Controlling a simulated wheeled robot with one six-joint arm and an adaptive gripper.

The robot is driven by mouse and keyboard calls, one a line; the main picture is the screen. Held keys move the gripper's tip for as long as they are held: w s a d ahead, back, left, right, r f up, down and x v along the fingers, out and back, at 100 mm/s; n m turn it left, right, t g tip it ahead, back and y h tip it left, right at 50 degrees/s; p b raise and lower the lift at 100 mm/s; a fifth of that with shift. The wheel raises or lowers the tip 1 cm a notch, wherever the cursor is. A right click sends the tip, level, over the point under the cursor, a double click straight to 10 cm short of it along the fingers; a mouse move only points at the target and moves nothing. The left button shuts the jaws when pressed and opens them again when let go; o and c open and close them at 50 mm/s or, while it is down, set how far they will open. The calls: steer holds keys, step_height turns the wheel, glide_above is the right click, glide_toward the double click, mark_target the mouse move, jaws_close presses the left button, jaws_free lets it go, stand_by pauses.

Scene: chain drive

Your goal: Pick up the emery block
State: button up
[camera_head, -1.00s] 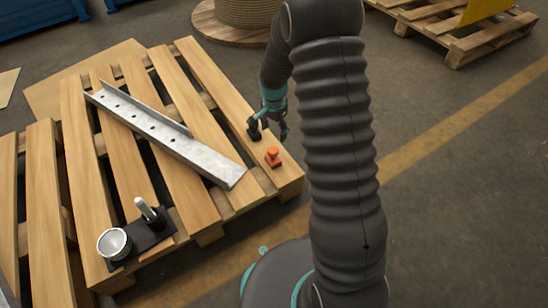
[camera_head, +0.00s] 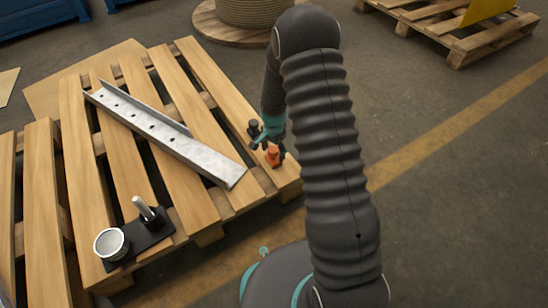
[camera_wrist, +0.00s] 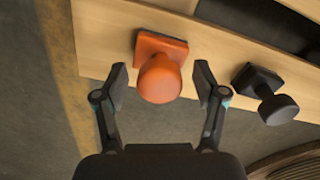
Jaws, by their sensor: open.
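Two small knobbed blocks sit on the pallet's near right corner, and I cannot tell by look which is the emery block. The orange block (camera_head: 272,158) has a square base and round knob; it also shows in the wrist view (camera_wrist: 160,78). The black block (camera_head: 253,127) has a similar shape and stands to the right in the wrist view (camera_wrist: 272,98). My gripper (camera_wrist: 161,84) is open, its fingers on either side of the orange block in that view, not visibly closed on it. In the head view my gripper (camera_head: 267,148) partly covers the space between both blocks.
The wooden pallet (camera_head: 123,147) carries a long punched metal angle (camera_head: 165,135). A black plate (camera_head: 152,232) with an upright metal pin (camera_head: 146,209) and a white-rimmed cup (camera_head: 111,243) lie at the near left. A cable reel (camera_head: 243,30) stands behind.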

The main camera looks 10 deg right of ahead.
jaws_close()
steer(key=shift+r, duration=0.15)
steer(key=shift+r, duration=0.45)
steer(key=r, duration=0.2)
steer(key=d+r+p, duration=0.1)
steer(key=r, duration=0.1)
steer(key=shift+s, duration=0.25)
steer(key=s+d+r+p, duration=0.1)
steer(key=s+d+r, duration=0.4)
steer(key=d, duration=0.4)
steer(key=shift+s+r, duration=0.25)
steer(key=shift+r, duration=0.2)
